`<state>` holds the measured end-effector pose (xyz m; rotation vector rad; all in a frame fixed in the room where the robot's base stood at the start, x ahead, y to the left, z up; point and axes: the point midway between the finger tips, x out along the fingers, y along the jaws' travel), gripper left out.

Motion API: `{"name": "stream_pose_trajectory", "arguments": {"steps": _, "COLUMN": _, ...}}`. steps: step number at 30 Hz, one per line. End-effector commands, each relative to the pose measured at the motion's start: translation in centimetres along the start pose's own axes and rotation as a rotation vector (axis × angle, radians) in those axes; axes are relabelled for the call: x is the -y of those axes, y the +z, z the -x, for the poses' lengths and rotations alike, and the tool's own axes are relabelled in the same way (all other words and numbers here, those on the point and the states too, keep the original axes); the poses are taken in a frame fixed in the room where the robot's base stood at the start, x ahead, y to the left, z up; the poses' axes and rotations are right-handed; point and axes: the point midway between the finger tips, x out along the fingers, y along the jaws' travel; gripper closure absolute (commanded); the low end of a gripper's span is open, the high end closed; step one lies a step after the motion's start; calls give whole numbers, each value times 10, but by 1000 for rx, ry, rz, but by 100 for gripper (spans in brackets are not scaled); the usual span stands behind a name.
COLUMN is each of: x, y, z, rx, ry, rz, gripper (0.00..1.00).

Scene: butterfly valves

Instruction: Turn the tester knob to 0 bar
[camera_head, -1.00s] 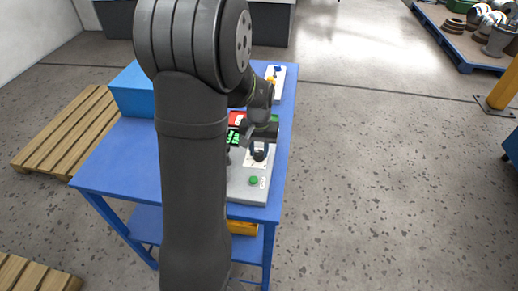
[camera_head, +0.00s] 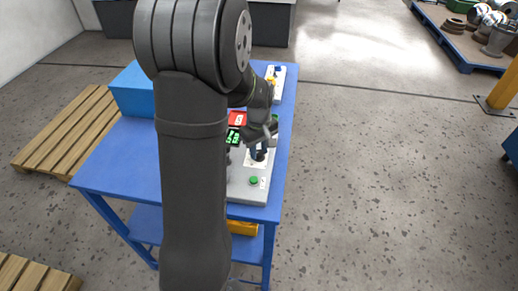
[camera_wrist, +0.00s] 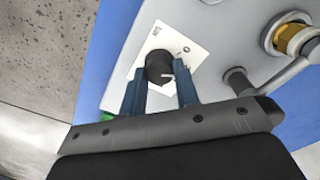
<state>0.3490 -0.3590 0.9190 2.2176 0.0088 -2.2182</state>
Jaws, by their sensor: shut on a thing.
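The tester (camera_head: 242,191) is a light grey box on the blue table, and it also shows in the wrist view (camera_wrist: 220,60). Its black round knob (camera_wrist: 160,67) sits on a white scale plate (camera_wrist: 188,48) and carries a short white pointer line. The scale's figures are too small to read. My gripper (camera_wrist: 161,74) is shut on the knob, with one blue-grey finger on each side. In the head view my gripper (camera_head: 259,152) is over the tester's white plate and largely hides the knob.
A green button (camera_head: 253,181) is on the tester's near end. A green-lit display (camera_head: 233,136) and a red panel (camera_head: 238,118) lie left of my gripper. A brass fitting (camera_wrist: 292,38) with a hose is beside the knob. A blue box (camera_head: 132,92) stands at the table's left.

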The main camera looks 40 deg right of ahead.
Motion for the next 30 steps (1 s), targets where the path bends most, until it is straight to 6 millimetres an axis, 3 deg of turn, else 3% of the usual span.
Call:
{"name": "stream_pose_trajectory", "arguments": {"steps": 15, "x": 0, "y": 0, "z": 1, "rx": -1, "ry": 2, "rz": 432, "gripper": 94}}
{"name": "stream_pose_trajectory", "arguments": {"steps": 30, "x": 0, "y": 0, "z": 1, "rx": -1, "ry": 2, "rz": 593, "gripper": 94}}
